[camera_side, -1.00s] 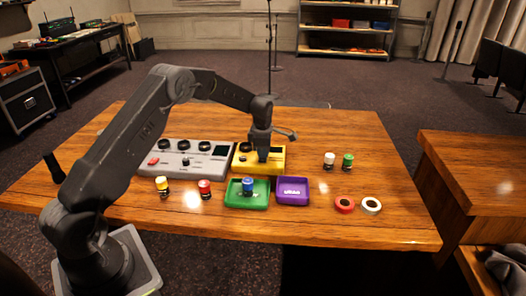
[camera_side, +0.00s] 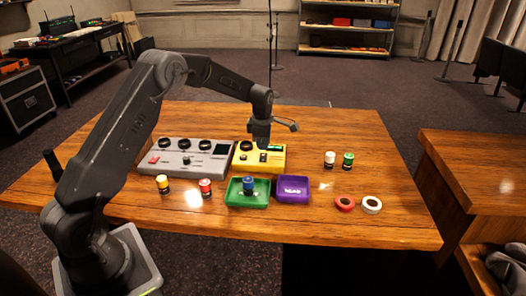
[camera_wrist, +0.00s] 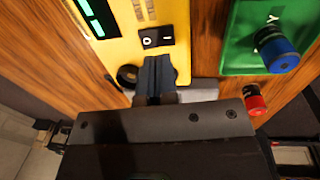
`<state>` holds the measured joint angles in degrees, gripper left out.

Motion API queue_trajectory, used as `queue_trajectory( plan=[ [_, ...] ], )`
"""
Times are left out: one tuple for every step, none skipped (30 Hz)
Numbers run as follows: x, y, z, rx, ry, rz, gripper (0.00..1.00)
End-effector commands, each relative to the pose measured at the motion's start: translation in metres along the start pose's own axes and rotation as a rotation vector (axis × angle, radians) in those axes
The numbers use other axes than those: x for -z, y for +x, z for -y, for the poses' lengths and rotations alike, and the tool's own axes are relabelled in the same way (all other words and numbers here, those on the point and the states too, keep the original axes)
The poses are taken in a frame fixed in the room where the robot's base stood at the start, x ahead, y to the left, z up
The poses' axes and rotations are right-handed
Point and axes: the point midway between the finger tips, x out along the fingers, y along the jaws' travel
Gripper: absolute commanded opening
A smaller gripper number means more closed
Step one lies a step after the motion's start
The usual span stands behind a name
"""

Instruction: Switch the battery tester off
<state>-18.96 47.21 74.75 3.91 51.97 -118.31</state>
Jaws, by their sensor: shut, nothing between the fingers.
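The battery tester is a yellow box (camera_side: 245,166) on the wooden table, beside the grey console. In the wrist view its yellow top (camera_wrist: 118,45) fills the upper middle. A black rocker switch (camera_wrist: 158,37) marked O and I sits there, and I cannot tell which side is pressed down. A display (camera_wrist: 92,17) at the upper left shows lit green segments. My gripper (camera_side: 262,146) is shut and empty, above the tester. In the wrist view my closed fingertips (camera_wrist: 157,62) show just below the switch, apart from it in the picture.
The grey console (camera_side: 187,158) with knobs stands left of the tester. A green tray (camera_side: 236,200) holding a blue-topped battery-like cylinder (camera_side: 249,186) and a purple tray (camera_side: 293,190) lie in front.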

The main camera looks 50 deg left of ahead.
Motion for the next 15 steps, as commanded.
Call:
queue_trajectory(
  plan=[
    [-0.001,-0.014,-0.001,-0.004,0.000,0.002,0.00],
    [-0.001,-0.021,-0.001,-0.005,0.000,0.003,0.00],
    [0.000,-0.031,0.000,-0.004,0.000,0.002,0.00],
    [-0.001,-0.038,-0.001,-0.005,0.000,0.003,0.00],
    [-0.001,-0.044,-0.001,-0.004,0.000,0.002,0.00],
    [-0.001,-0.053,-0.001,-0.005,0.000,0.003,0.00],
    [-0.001,-0.059,-0.001,-0.004,0.000,0.003,0.00],
    [-0.001,-0.064,-0.001,-0.004,0.000,0.002,0.00],
    [-0.001,-0.071,0.000,-0.004,0.000,0.002,0.00],
    [0.000,-0.076,0.000,-0.003,0.000,0.002,0.00],
    [0.000,-0.080,0.000,-0.003,0.000,0.002,0.00],
    [0.000,-0.085,0.000,-0.002,0.000,0.001,0.00],
    [0.000,-0.088,0.000,-0.001,0.000,0.001,0.00],
    [0.000,-0.091,0.000,-0.002,0.001,0.001,0.00],
    [0.000,-0.094,0.000,-0.002,0.000,0.001,0.00]
  ],
)
